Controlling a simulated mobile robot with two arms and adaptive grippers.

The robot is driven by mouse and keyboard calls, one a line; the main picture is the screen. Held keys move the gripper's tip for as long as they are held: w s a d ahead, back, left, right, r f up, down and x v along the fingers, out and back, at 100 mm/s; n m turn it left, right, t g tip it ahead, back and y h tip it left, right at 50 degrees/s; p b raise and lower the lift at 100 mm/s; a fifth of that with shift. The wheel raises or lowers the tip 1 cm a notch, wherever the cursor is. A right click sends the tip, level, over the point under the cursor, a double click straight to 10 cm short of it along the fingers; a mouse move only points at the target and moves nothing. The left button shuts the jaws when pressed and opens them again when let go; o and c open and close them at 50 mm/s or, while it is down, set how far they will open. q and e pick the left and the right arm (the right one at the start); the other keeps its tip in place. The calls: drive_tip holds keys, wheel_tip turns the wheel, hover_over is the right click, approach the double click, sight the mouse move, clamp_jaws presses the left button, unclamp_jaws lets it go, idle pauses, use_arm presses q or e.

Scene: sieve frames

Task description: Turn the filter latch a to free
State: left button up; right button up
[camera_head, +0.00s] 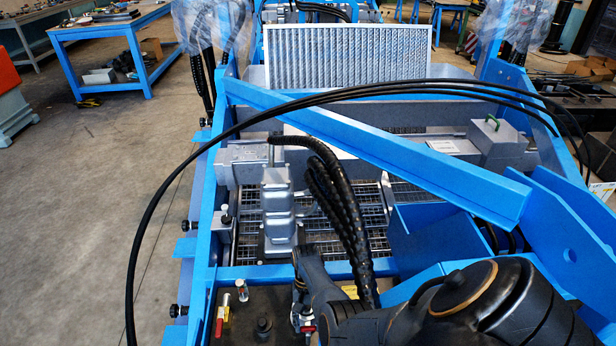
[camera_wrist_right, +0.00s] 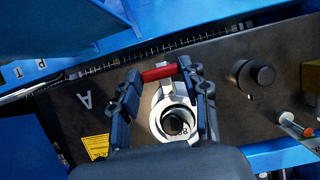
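The filter latch a (camera_wrist_right: 160,73) shows a red handle bar above a round pale metal body with a dark centre; the letter A is printed on the dark plate to its left. In the right wrist view my right gripper (camera_wrist_right: 162,70) has one finger on each side of the latch. The red bar spans between the fingertips and seems to touch both, so the gripper looks shut on it. In the head view the latch (camera_head: 307,329) is low in the middle, partly hidden by my right gripper (camera_head: 301,300). My left gripper is not in view.
A black knob (camera_head: 264,326) stands on the dark plate left of the latch. A small fitting with a red and yellow handle (camera_head: 220,320) is farther left. Blue frame beams (camera_head: 400,165) and black hoses cross above the machine.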

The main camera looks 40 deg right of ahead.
drive_tip(key=shift+n, duration=0.3)
drive_tip(key=n+h+p, duration=0.1)
drive_tip(key=n, duration=0.2)
drive_tip(key=shift+a+n+g, duration=0.1)
drive_tip(key=shift+n+g, duration=0.3)
drive_tip(key=n+h+p, duration=0.1)
drive_tip(key=n+h, duration=0.1)
drive_tip(key=n, duration=0.2)
drive_tip(key=shift+a, duration=0.2)
drive_tip(key=n+h+p, duration=0.1)
drive_tip(key=n, duration=0.2)
drive_tip(key=n+h+p, duration=0.1)
drive_tip(key=n, duration=0.1)
drive_tip(key=shift+a+r+n, duration=0.1)
drive_tip(key=shift+a+n, duration=0.1)
drive_tip(key=shift+n, duration=0.2)
drive_tip(key=shift+a+n+t+h+p, duration=0.1)
drive_tip(key=shift+n+t+h+p, duration=0.35)
drive_tip(key=shift+n, duration=0.45)
drive_tip(key=shift+n+t+h+p, duration=0.15)
drive_tip(key=shift+n+t+p, duration=0.1)
drive_tip(key=shift+n+p, duration=0.5)
drive_tip(key=shift+n, duration=0.35)
drive_tip(key=o, duration=1.1)
drive_tip(key=shift+o, duration=0.2)
